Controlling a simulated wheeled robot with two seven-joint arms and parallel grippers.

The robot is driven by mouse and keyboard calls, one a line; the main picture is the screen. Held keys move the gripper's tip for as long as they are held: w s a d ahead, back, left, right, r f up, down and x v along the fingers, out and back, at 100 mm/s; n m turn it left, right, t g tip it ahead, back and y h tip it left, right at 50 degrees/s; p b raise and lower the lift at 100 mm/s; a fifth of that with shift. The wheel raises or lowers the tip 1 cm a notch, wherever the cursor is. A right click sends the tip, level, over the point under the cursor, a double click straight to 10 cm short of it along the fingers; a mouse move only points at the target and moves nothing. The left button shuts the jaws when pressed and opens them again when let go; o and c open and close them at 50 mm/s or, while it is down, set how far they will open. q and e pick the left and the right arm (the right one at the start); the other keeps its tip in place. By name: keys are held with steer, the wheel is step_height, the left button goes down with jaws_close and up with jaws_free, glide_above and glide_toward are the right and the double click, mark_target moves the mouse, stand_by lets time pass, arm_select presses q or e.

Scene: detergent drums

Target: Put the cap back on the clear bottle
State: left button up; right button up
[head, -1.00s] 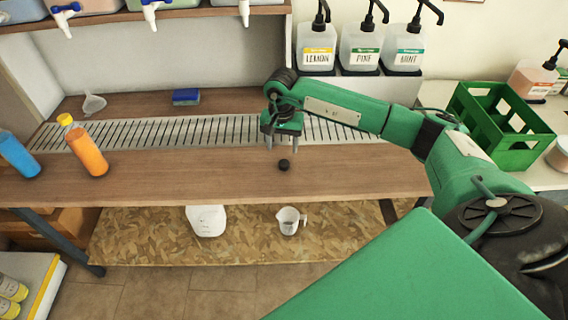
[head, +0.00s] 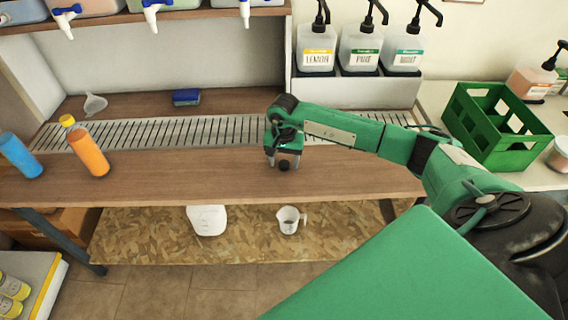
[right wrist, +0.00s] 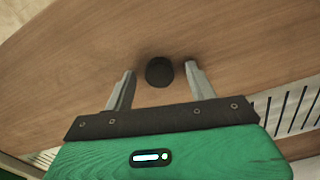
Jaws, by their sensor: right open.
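A small round black cap (head: 284,166) lies on the wooden bench near its front edge. In the right wrist view the cap (right wrist: 159,71) sits between the two fingertips of my right gripper (right wrist: 159,72), with a gap on each side. My right gripper (head: 284,162) is open and low over the bench. I cannot tell which bottle is the clear one. My left gripper is out of view.
A slatted drain strip (head: 180,132) runs along the bench behind. A funnel (head: 94,104) and blue sponge (head: 186,97) lie behind it. A white jug (head: 207,220) and measuring cup (head: 290,219) stand on the lower shelf. The bench between orange bottle and gripper is clear.

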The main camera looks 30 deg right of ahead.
mark_target(284, 163)
steer(key=c, duration=1.1)
steer(key=shift+o, duration=0.2)
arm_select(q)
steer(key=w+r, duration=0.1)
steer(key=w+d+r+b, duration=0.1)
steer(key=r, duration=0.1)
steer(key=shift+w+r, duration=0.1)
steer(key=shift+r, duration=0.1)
arm_select(e)
step_height(284, 163, up, 20)
